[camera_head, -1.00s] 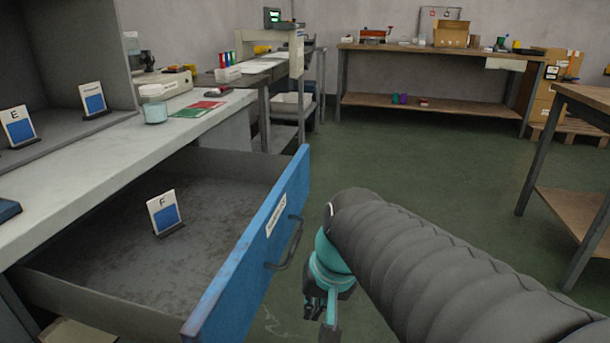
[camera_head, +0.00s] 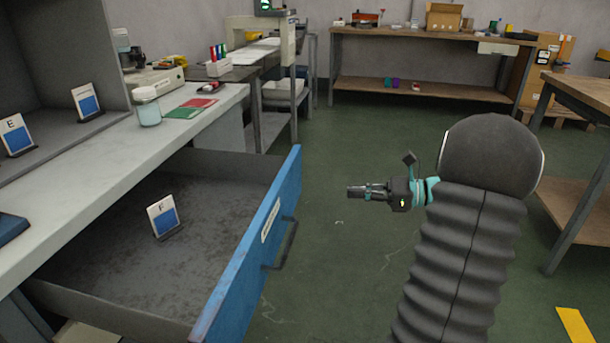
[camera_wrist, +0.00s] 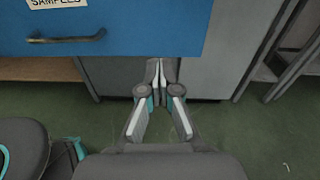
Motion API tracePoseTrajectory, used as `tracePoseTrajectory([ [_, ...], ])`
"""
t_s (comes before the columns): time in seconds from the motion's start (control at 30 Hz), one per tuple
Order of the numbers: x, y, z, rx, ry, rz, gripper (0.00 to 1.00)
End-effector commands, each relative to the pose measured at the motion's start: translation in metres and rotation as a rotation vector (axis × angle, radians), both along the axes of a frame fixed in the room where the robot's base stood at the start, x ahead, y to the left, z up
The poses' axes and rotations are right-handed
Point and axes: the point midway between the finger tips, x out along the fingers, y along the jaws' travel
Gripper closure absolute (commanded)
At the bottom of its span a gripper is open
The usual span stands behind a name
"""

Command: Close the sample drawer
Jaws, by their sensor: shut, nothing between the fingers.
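The sample drawer stands open under the workbench in the head view. Its blue front (camera_head: 250,255) has a dark handle (camera_head: 284,244) and a white label. Inside, on the grey drawer floor (camera_head: 110,265), stands a card marked F (camera_head: 163,215). My gripper (camera_head: 350,192) is shut and empty, to the right of the drawer front and apart from it in the head view, pointing left. In the wrist view, the shut fingertips (camera_wrist: 157,66) show just below the lower edge of the blue front (camera_wrist: 140,25), to the right of the handle (camera_wrist: 66,39). Contact cannot be told.
The workbench top (camera_head: 80,170) above the drawer holds a lidded jar (camera_head: 148,108) and red and green cards. A wooden table (camera_head: 585,95) stands at the right. Green floor (camera_head: 345,270) is clear between the drawer and my arm.

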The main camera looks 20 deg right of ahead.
Motion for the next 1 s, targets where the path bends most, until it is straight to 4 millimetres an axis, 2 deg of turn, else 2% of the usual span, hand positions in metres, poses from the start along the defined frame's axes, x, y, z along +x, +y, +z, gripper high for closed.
tracePoseTrajectory([
  [0.03,0.001,-0.01,0.003,0.036,-0.004,-0.02,1.0],
  [0.1,0.003,-0.018,0.005,0.071,-0.009,-0.034,1.0],
  [0.27,0.009,-0.014,0.007,0.09,-0.013,-0.041,1.0],
  [0.8,0.064,0.064,0.007,0.088,-0.012,-0.038,1.0],
  [1.0,0.079,0.084,0.006,0.088,-0.012,-0.039,1.0],
])
